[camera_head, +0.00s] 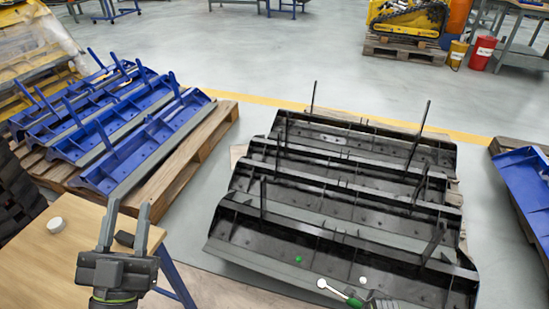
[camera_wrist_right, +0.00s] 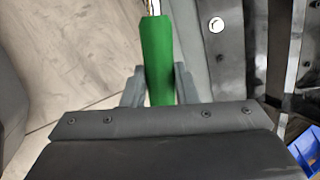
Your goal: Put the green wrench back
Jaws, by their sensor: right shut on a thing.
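The green wrench (camera_head: 352,300) shows at the bottom of the head view, with its pale ring end pointing left over the near edge of the front black carrier (camera_head: 330,250). My right gripper is mostly cut off at the bottom edge there. In the right wrist view, my right gripper (camera_wrist_right: 158,88) is shut on the wrench's green handle (camera_wrist_right: 158,50), and the metal shaft runs out of the top of the picture. My left gripper (camera_head: 127,208) is open and empty above the wooden table (camera_head: 85,255).
Blue carriers (camera_head: 150,145) lie on a pallet (camera_head: 195,155) at the left. Another blue carrier (camera_head: 525,185) is at the right edge. A round white thing (camera_head: 55,225) is on the table. A green spot (camera_head: 298,259) and a white spot (camera_head: 362,280) show on the front black carrier.

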